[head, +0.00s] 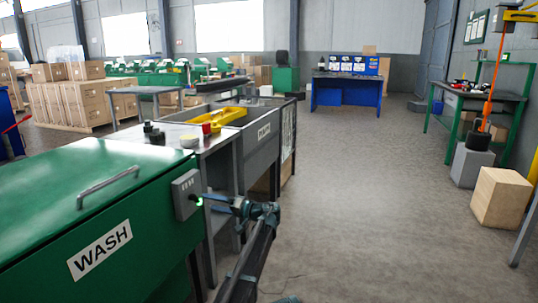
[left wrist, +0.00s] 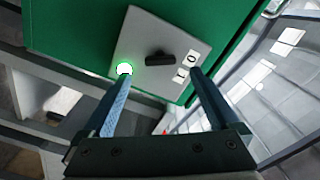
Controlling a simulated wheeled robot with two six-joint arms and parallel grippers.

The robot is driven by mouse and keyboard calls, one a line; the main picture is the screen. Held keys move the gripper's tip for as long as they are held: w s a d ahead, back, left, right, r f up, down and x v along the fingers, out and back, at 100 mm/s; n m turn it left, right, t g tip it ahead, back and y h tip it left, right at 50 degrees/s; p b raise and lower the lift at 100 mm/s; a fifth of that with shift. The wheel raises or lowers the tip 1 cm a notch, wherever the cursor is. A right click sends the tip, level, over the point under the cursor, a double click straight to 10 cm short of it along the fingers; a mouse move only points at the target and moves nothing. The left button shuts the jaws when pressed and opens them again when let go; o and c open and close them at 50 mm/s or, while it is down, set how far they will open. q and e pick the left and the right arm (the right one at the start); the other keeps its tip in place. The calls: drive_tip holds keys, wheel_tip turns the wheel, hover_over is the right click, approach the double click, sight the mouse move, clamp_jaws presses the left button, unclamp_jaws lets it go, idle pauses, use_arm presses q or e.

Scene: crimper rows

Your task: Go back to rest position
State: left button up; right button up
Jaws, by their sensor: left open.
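My left gripper (head: 208,203) is open and empty beside the grey control box (head: 184,190) on the corner of the green WASH machine (head: 70,215). In the left wrist view, my left gripper (left wrist: 161,76) has its two fingers spread in front of the box's grey plate (left wrist: 148,38). A lit green button (left wrist: 124,68) is by the tip of the left finger. I cannot tell whether they touch. A black rotary switch (left wrist: 160,59) lies between the fingertips, with white labels beside it.
A grey sink unit (head: 262,150) with a yellow tray (head: 218,118) stands behind the machine. The floor (head: 370,190) to the right is open. A blue bench (head: 346,92) is at the back.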

sight(197, 199)
use_arm(q)
drive_tip(key=v, duration=0.7)
drive_tip(key=x, duration=1.3)
drive_tip(key=shift+a, duration=0.1)
drive_tip(key=shift+w+a+m, duration=0.1)
drive_tip(key=shift+a+m, duration=0.05)
drive_tip(key=shift+m, duration=0.15)
drive_tip(key=m, duration=1.1)
drive_tip(key=shift+m, duration=0.3)
